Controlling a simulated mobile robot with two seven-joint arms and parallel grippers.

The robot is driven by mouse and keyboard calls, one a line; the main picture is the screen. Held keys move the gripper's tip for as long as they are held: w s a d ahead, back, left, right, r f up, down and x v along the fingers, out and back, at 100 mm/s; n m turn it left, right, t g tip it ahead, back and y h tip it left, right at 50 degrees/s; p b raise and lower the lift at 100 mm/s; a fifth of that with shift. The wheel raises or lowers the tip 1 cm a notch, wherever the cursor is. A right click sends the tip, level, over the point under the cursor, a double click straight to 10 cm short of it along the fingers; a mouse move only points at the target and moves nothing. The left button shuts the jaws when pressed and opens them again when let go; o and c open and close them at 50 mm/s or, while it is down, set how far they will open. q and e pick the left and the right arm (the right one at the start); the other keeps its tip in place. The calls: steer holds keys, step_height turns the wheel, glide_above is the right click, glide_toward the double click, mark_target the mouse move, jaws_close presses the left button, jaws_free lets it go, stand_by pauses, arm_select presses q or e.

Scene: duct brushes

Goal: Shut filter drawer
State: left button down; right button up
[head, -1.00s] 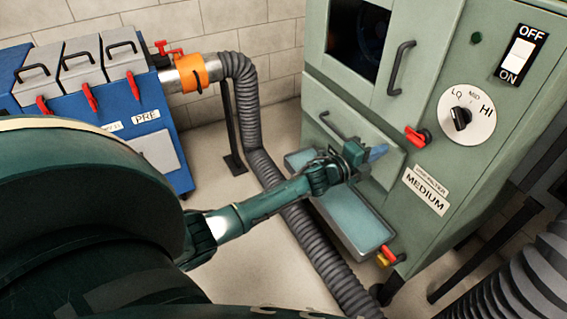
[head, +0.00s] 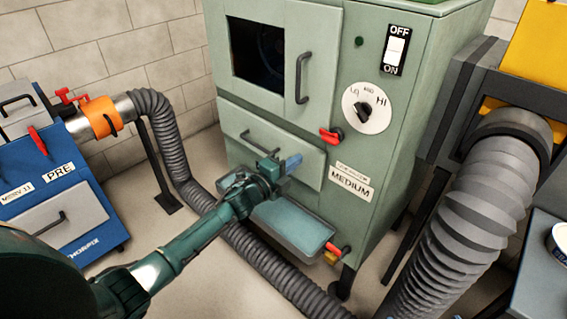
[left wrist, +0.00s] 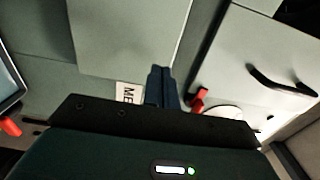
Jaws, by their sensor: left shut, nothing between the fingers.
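The filter drawer (head: 235,128) is the pale green front panel with a dark bar handle (head: 262,143), low on the green cabinet (head: 372,170). I cannot tell whether its front sits flush with the cabinet. My left gripper (head: 291,163) is shut and empty, its blue fingertips in front of the right part of the drawer front. Contact is not clear. In the left wrist view the shut fingers (left wrist: 160,87) point at the drawer panel (left wrist: 125,35), near its edge and the MEDIUM label (left wrist: 128,92).
A shallow tray (head: 290,228) juts out below the drawer, with a red-and-yellow valve (head: 333,250) at its corner. A red latch (head: 331,135) is right of the drawer. A ribbed hose (head: 175,150) runs along the floor. A blue unit (head: 60,205) stands left, a large duct (head: 470,200) right.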

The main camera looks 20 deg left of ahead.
arm_select(q)
steer(key=p+v, duration=0.2)
steer(key=v, duration=0.9)
steer(key=s+d+n+y, duration=0.2)
steer(key=s+d+n, duration=0.5)
steer(key=s+n, duration=0.55)
steer(key=s+d+r+n+g+y+p, duration=0.1)
steer(key=s+r+n+g+p, duration=0.5)
steer(key=p, duration=1.3)
steer(key=s+d+r+n, duration=0.1)
steer(key=s+r, duration=0.2)
steer(key=s, duration=0.2)
steer(key=shift+d+r+y, duration=0.2)
steer(key=shift+d+y, duration=0.1)
arm_select(e)
step_height(320, 180, up, 8)
steer(key=g+h, duration=0.1)
steer(key=g, duration=0.2)
steer(key=shift+s+d+f+m, duration=0.25)
steer(key=shift+s+d+m, duration=0.05)
steer(key=shift+s, duration=0.05)
